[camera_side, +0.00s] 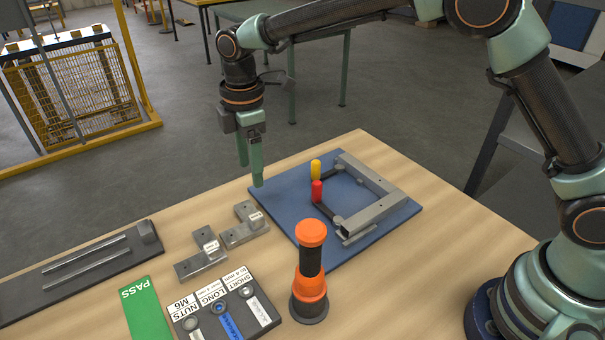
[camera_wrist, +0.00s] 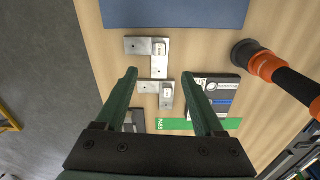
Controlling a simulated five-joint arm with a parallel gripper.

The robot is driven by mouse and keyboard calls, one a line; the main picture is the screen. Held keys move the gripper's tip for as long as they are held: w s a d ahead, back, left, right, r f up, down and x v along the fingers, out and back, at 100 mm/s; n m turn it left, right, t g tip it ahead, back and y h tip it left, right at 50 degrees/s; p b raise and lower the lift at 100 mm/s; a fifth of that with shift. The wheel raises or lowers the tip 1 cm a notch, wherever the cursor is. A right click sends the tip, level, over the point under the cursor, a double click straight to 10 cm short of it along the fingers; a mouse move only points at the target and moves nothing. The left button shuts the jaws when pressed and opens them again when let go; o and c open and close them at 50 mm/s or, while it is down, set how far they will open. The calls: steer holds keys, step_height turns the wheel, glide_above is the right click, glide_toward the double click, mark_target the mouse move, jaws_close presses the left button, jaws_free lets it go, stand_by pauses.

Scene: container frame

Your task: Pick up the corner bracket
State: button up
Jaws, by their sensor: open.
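Two grey metal corner brackets with white labels lie on the wooden table. One bracket (camera_side: 240,233) is beside the blue mat; it also shows in the wrist view (camera_wrist: 138,46). The other bracket (camera_side: 201,263) lies nearer the label tray; in the wrist view this bracket (camera_wrist: 150,86) appears between my fingers. My gripper (camera_side: 250,173) is open and empty, pointing down well above the table, towards its back edge in the side view. In the wrist view its fingers (camera_wrist: 160,76) frame the space over the brackets, touching neither.
A blue mat (camera_side: 275,195) carries a grey metal frame (camera_side: 375,213) with red and yellow handled clamps. An orange-black tool (camera_side: 310,285) stands upright near the label tray (camera_side: 263,295). A green PASS card (camera_side: 146,308) and dark rail plate (camera_side: 60,280) lie left.

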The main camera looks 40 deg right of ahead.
steer(key=a+f, duration=0.1)
steer(key=f, duration=0.1)
glide_above(255, 217)
steer(key=shift+n, duration=0.4)
steer(key=f, duration=0.6)
steer(key=shift+a, duration=0.3)
steer(key=shift+d+f, duration=0.15)
steer(key=shift+f, duration=1.25)
steer(key=shift+d+f, duration=0.15)
steer(key=shift+f, duration=1.2)
steer(key=shift+r, duration=0.1)
jaws_close()
